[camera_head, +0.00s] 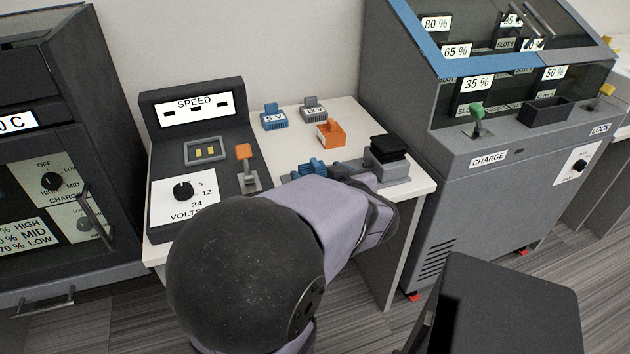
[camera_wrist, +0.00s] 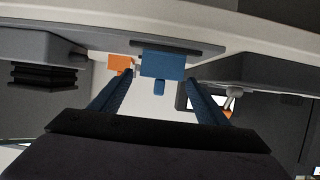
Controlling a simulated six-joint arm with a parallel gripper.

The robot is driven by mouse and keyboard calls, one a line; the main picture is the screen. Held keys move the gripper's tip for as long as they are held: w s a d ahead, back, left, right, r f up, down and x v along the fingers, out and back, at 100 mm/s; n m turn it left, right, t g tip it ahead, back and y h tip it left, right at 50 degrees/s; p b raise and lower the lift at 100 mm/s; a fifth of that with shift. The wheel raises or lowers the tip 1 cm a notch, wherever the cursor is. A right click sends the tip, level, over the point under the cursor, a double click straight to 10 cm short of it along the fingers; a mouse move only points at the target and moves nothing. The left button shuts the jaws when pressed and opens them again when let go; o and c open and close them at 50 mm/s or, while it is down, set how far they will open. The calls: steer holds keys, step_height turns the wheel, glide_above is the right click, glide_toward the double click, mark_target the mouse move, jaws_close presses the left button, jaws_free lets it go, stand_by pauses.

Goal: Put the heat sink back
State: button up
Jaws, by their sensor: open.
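A black finned block, which looks like the heat sink (camera_head: 388,148), sits on a grey base at the right front of the white table. It also shows at the left of the wrist view (camera_wrist: 45,76). My gripper (camera_wrist: 161,80) has its two blue fingers spread apart. A blue block (camera_wrist: 168,64) on a dark strip shows between and beyond the fingertips; contact cannot be told. In the head view my arm hides most of the gripper. A blue ridged part (camera_head: 312,167) shows there, and I cannot tell whether it is finger or block.
An orange block (camera_head: 331,132), a blue 5 V block (camera_head: 273,118) and a grey 12 V block (camera_head: 313,110) stand on the white table (camera_head: 352,115). The SPEED panel (camera_head: 195,150) with an orange-tipped lever (camera_head: 245,153) is at left. The CHARGE cabinet (camera_head: 480,190) is at right.

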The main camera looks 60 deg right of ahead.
mark_target(318, 173)
steer(key=shift+b+x, duration=0.55)
steer(key=shift+x, duration=0.95)
steer(key=c, duration=1.3)
step_height(318, 173, up, 18)
steer(key=p, duration=1.1)
steer(key=shift+p, duration=0.35)
